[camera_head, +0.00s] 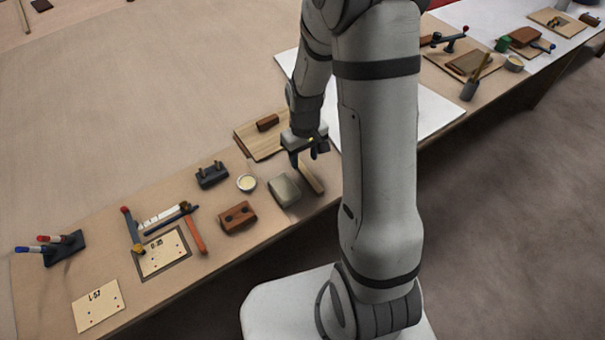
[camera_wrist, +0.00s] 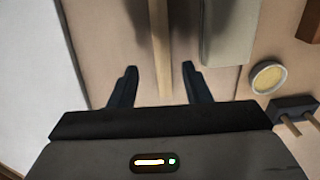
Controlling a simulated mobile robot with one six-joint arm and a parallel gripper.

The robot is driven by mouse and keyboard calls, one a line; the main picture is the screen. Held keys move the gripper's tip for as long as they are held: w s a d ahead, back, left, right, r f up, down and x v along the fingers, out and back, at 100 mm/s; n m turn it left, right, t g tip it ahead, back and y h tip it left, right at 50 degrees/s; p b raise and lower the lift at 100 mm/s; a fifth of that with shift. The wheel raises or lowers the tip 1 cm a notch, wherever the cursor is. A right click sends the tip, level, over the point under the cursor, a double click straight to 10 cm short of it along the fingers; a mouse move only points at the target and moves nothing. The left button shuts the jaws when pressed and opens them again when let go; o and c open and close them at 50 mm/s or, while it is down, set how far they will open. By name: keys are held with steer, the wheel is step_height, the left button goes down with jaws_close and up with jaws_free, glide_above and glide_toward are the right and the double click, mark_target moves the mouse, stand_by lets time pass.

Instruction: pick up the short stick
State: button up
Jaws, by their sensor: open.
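The short stick (camera_head: 311,177) is a pale wooden bar lying on the bench near its front edge. It also shows in the wrist view (camera_wrist: 160,45), running from the top edge down between the fingers. My gripper (camera_head: 306,160) is over the back end of the stick in the head view. In the wrist view my gripper (camera_wrist: 160,72) is open, with one dark finger on each side of the stick and a gap on both sides. I cannot tell how high the fingers are above the bench. The arm hides part of the bench to the right.
A grey-green block (camera_head: 284,190) lies close beside the stick on the left. A small round cup (camera_head: 246,183), a dark two-peg block (camera_head: 212,175) and a brown block with holes (camera_head: 238,217) stand farther left. A wooden board (camera_head: 258,143) with a brown block lies behind.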

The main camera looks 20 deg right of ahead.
mark_target(303, 169)
steer(key=f, duration=0.4)
steer(key=shift+a, duration=0.2)
jaws_close()
